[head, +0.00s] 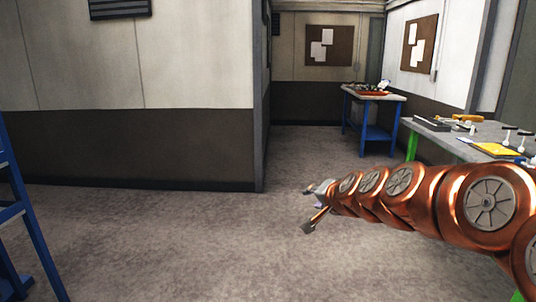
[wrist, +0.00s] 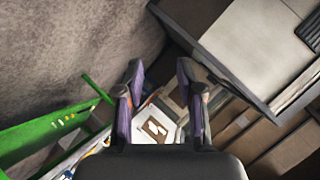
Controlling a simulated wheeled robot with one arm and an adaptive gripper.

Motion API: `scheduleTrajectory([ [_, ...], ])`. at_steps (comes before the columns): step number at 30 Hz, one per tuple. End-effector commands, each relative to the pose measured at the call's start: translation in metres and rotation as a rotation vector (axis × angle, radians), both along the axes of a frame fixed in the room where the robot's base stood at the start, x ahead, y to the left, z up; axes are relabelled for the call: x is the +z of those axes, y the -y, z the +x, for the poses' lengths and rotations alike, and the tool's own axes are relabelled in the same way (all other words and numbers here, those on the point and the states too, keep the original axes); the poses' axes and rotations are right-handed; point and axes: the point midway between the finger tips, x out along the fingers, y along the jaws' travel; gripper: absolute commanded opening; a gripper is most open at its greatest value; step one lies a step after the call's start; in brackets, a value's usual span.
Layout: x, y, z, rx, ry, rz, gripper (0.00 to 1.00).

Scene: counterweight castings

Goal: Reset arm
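My copper-coloured arm reaches in from the right edge of the head view, stretched out level above the open floor. My gripper (head: 314,209) is at its far end, with its two fingers spread apart. In the wrist view, my gripper (wrist: 160,72) shows its two purple-grey fingers apart with nothing between them. It touches nothing that I can see.
A grey-topped workbench (head: 437,137) with green legs and several tools stands at the right. A blue-legged table (head: 374,96) stands at the back. A wall corner (head: 261,150) juts out in the middle. A blue frame (head: 22,212) is at the left edge. The middle floor (head: 190,240) is clear.

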Motion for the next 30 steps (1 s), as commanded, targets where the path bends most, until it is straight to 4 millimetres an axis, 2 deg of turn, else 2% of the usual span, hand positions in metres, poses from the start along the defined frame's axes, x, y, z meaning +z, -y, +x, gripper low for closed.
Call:
scheduleTrajectory([
  [1, 0.007, -0.01, -0.025, 0.064, -0.046, -0.048, 0.37],
  [4, -0.005, -0.026, -0.081, 0.197, -0.165, -0.148, 0.37],
  [8, -0.021, -0.028, -0.158, 0.344, -0.329, -0.276, 0.37],
  [9, -0.028, -0.026, -0.183, 0.384, -0.386, -0.313, 0.37],
  [11, -0.033, -0.019, -0.219, 0.436, -0.463, -0.367, 0.37],
  [15, -0.042, 0.004, -0.302, 0.537, -0.654, -0.47, 0.37],
  [18, -0.044, 0.023, -0.355, 0.59, -0.784, -0.523, 0.37],
  [21, -0.043, 0.039, -0.398, 0.625, -0.893, -0.56, 0.37],
  [24, -0.043, 0.051, -0.428, 0.646, -0.971, -0.579, 0.37],
  [27, -0.042, 0.057, -0.443, 0.656, -1.011, -0.589, 0.37],
  [30, -0.042, 0.059, -0.448, 0.659, -1.024, -0.592, 0.37],
])
